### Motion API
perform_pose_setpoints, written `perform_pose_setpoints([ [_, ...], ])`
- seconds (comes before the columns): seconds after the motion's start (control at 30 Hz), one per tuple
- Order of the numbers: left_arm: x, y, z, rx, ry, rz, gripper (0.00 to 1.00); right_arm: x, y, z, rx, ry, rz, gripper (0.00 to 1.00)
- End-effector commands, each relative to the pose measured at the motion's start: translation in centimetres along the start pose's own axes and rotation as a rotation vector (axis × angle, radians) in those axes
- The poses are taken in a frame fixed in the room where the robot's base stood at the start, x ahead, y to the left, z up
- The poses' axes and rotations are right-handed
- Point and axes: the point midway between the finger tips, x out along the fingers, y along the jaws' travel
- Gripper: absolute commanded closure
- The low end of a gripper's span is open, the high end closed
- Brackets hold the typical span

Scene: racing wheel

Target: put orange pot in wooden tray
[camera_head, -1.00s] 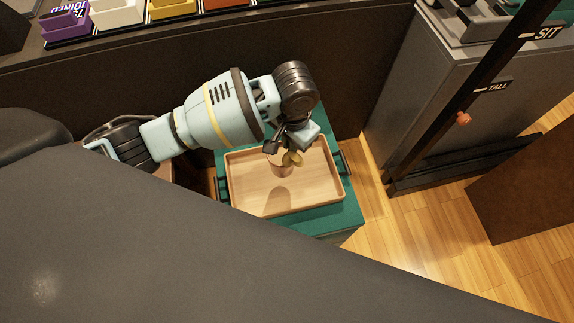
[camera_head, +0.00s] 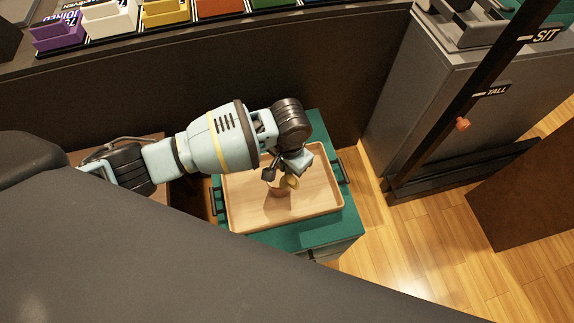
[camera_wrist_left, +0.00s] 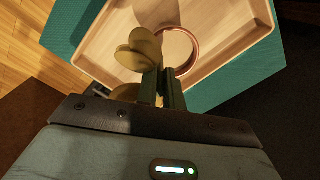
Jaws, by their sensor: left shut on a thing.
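The orange pot (camera_head: 277,191) is within the outline of the wooden tray (camera_head: 327,208); I cannot tell whether it touches the tray floor. My left gripper (camera_head: 281,181) reaches in from the left and is shut on the pot. In the left wrist view the pot's round rim (camera_wrist_left: 193,42) shows just beyond the fingers (camera_wrist_left: 163,84), with the tray's pale floor (camera_wrist_left: 110,35) behind it. Rounded yellowish shapes (camera_wrist_left: 140,50) sit beside the fingers; I cannot tell what they belong to. The fingers hide part of the pot. My right gripper is out of view.
The tray rests on a green-topped cabinet (camera_head: 342,222) with dark side handles. A dark panel (camera_head: 350,70) stands behind it, with coloured bins (camera_head: 165,12) above. A grey cabinet (camera_head: 440,95) and dark post stand to the right. Wooden floor (camera_head: 400,245) is open at right.

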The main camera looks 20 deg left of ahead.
Motion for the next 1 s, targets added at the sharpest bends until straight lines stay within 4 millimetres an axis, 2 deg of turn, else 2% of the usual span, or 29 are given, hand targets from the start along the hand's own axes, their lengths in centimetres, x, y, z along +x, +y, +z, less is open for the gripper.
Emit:
perform_pose_setpoints([
  [0.2, 0.2, 0.0, -0.1, 0.0, 0.001, 0.0, 1.0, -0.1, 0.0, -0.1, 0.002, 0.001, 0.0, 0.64],
  [0.23, 0.2, 0.0, 0.0, 0.0, 0.0, 0.0, 0.89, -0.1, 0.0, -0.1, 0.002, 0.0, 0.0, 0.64],
  [0.4, 0.2, 0.0, 0.0, 0.0, 0.0, 0.0, 0.7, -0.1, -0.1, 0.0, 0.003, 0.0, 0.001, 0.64],
  [0.77, -0.3, 0.0, 0.0, 0.0, 0.001, 0.0, 0.7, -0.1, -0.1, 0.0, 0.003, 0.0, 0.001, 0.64],
  [0.87, -1.6, 0.0, -0.1, 0.0, 0.002, 0.001, 0.7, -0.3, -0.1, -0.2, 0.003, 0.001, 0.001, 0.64],
  [1.0, -4.4, 0.0, -0.1, -0.001, 0.004, 0.0, 0.7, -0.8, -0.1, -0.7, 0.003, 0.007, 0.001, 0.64],
])
